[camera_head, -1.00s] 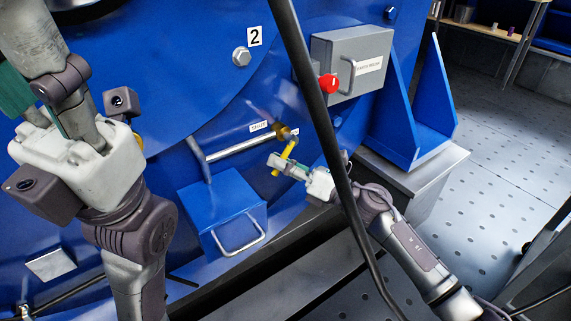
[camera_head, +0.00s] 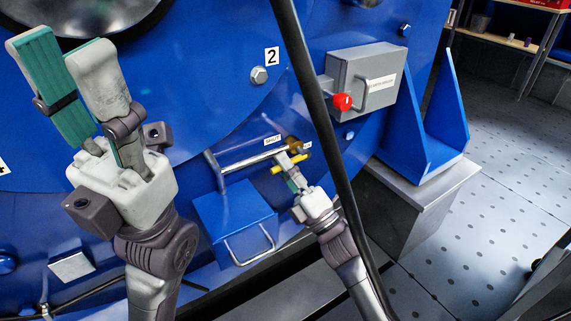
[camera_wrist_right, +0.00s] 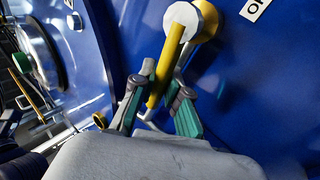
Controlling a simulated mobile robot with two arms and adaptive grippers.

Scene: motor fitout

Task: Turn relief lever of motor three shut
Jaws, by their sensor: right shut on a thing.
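The yellow relief lever (camera_head: 278,169) sits on the brass valve at the end of a silver pipe (camera_head: 250,160), on the blue motor housing. It lies nearly level in the head view. My right gripper (camera_head: 288,168) reaches up to it from below and is shut on it. In the right wrist view the yellow lever (camera_wrist_right: 170,60) runs from its white hub down between the green-padded fingers of my right gripper (camera_wrist_right: 166,98). My left gripper (camera_head: 62,45) is raised at the left, with its fingers apart and empty.
A grey box (camera_head: 375,72) with a red knob (camera_head: 343,102) is right of the lever. A blue box (camera_head: 228,215) with a handle is below the pipe. A black cable (camera_head: 318,110) crosses in front. A number plate above reads 2 (camera_head: 272,56). Open floor lies right.

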